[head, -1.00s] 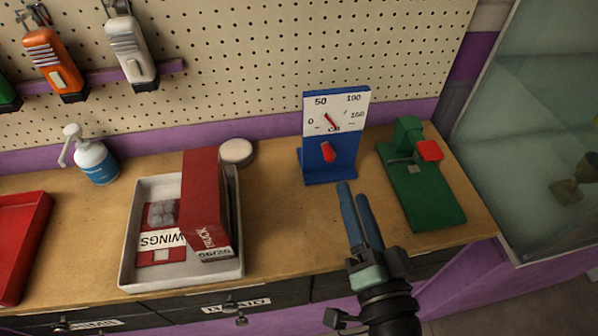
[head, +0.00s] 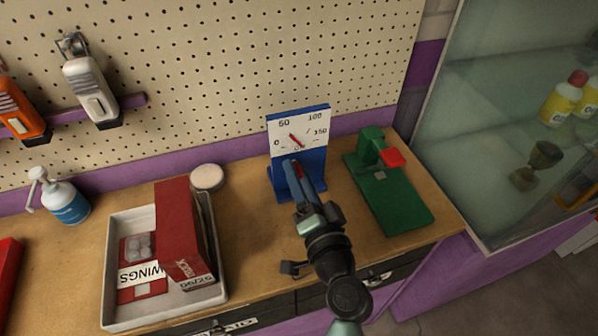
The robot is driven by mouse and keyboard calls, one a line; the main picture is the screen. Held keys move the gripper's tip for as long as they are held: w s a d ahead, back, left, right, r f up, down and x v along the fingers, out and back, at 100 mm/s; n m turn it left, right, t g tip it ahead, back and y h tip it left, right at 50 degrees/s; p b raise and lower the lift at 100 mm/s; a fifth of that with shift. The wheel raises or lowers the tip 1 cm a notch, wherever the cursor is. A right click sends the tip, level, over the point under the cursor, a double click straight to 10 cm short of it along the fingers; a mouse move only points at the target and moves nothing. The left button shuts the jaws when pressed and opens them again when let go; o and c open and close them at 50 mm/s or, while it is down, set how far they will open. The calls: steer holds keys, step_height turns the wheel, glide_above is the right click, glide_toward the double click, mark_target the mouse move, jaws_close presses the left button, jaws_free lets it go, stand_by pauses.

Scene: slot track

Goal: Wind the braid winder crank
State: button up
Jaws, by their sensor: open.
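A blue upright stand (head: 314,160) with a white dial (head: 299,128) marked 0 to 150 and a red pointer is on the bench. A bit of its red knob (head: 299,169) shows at my fingertips; the rest is hidden. A green base (head: 395,205) with an upright post and a red block or handle (head: 392,157) stands to its right. I cannot tell for sure which of the two is the braid winder. My gripper (head: 295,166) is open, with its blue fingers in front of the blue stand at the red knob. Contact cannot be told.
A grey tray (head: 108,285) with red boxes stands to the left, with a round white lid (head: 207,177) behind it. A spray bottle (head: 62,197) is farther left. Pegboard (head: 220,80) rises behind the bench. A glass cabinet (head: 490,130) is at the right.

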steer(key=shift+w, duration=0.2)
jaws_close()
stand_by(0.3)
steer(key=m, duration=0.2)
steer(key=d+m, duration=0.1)
steer(key=m, duration=0.2)
steer(key=shift+w+d+r, duration=0.15)
steer(key=shift+w+d, duration=0.05)
jaws_free()
